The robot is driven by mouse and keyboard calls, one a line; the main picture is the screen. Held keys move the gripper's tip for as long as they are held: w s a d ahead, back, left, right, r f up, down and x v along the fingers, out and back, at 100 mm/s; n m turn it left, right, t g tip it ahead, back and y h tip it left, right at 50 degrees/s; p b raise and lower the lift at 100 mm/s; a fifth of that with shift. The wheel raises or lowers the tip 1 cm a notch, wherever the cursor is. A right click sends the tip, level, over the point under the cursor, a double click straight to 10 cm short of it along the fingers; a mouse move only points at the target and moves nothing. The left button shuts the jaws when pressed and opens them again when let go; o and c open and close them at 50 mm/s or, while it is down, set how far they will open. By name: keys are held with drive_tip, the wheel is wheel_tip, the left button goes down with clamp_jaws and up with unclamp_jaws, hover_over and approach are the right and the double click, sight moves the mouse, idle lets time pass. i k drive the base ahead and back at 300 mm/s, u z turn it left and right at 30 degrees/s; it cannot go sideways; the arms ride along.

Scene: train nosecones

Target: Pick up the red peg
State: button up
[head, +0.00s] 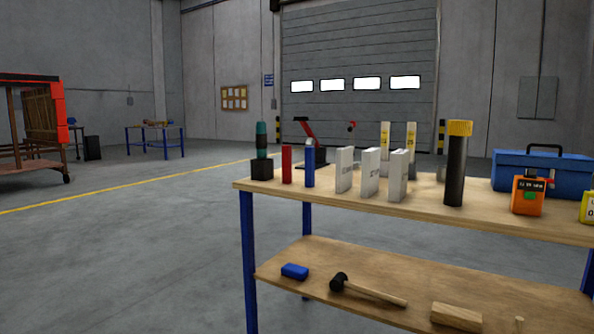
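The red peg (287,164) stands upright on the wooden tabletop (420,206) of a workbench with blue legs, near the bench's left end. It is between a teal and black tool (262,152) on its left and a blue peg (309,166) on its right, with small gaps. My gripper does not show in the head view.
Several white boxes (369,172), a black cylinder with a yellow top (457,163), a blue toolbox (541,174) and an orange device (528,195) stand on the bench. A mallet (365,289) lies on the lower shelf.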

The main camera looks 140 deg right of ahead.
sight(287, 150)
drive_tip(key=z, duration=3.15)
drive_tip(key=i, duration=2.6)
drive_tip(key=z, duration=2.55)
